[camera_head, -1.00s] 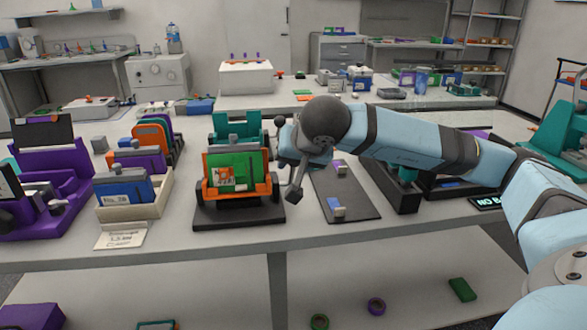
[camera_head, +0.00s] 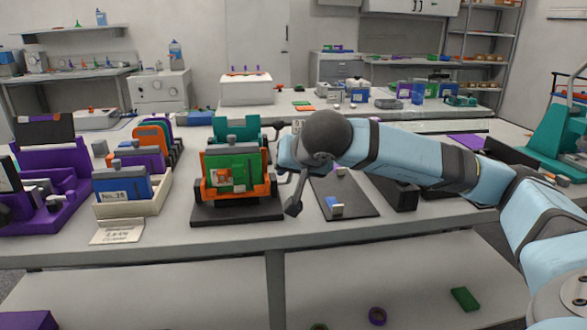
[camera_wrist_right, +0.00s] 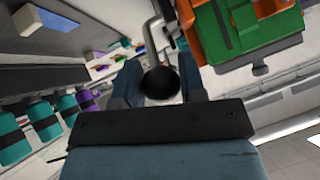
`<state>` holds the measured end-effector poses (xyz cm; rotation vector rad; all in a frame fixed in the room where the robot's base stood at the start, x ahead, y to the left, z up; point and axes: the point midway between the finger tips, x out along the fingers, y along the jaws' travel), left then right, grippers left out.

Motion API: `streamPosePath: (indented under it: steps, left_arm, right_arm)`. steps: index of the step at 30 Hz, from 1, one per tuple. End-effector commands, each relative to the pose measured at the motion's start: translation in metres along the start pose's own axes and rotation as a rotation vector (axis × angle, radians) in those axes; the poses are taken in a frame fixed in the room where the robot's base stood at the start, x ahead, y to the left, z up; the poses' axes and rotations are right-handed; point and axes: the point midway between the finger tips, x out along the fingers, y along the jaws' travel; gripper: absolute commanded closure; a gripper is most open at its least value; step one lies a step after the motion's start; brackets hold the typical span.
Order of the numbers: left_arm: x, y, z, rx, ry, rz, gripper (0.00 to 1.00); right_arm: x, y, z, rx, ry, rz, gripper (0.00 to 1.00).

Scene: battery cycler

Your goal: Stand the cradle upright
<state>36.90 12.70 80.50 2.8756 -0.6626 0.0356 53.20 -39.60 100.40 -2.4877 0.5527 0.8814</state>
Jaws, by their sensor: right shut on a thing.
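The orange cradle (camera_head: 262,188) stands on a black base (camera_head: 236,215) in the head view, with a green block (camera_head: 225,172) in it. It looks close to upright, leaning slightly back; the exact angle is hard to tell. The cradle (camera_wrist_right: 213,44) and green block (camera_wrist_right: 240,22) also show at the top right of the wrist view. My right gripper (camera_head: 286,150) is just right of the cradle. In the wrist view my right gripper (camera_wrist_right: 158,72) is shut on a dark ball knob (camera_wrist_right: 160,84) at the end of a grey lever (camera_wrist_right: 151,36). My left gripper is out of view.
A cream tray (camera_head: 145,208) with a blue block (camera_head: 121,188) and a purple holder (camera_head: 60,212) stand to the left. A teal stand (camera_head: 222,128) is behind the cradle.

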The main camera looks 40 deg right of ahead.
Motion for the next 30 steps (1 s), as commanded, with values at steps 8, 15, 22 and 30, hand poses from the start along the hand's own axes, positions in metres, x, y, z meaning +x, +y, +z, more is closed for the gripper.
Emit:
streamPosePath:
  steps: [8, 15, 22, 30]
  left_arm:
    - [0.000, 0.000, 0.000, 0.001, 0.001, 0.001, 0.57]
    - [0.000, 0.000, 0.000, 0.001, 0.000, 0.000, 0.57]
    - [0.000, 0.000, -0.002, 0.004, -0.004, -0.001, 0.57]
    - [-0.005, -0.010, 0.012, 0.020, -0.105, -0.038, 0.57]
  right_arm:
    - [0.001, 0.001, 0.000, 0.001, 0.000, 0.004, 0.55]
    - [0.000, 0.001, -0.001, 0.001, 0.001, 0.002, 0.38]
    - [-0.008, 0.000, -0.002, 0.002, 0.002, 0.000, 0.38]
    - [-0.063, -0.001, -0.004, 0.000, 0.004, -0.002, 0.38]
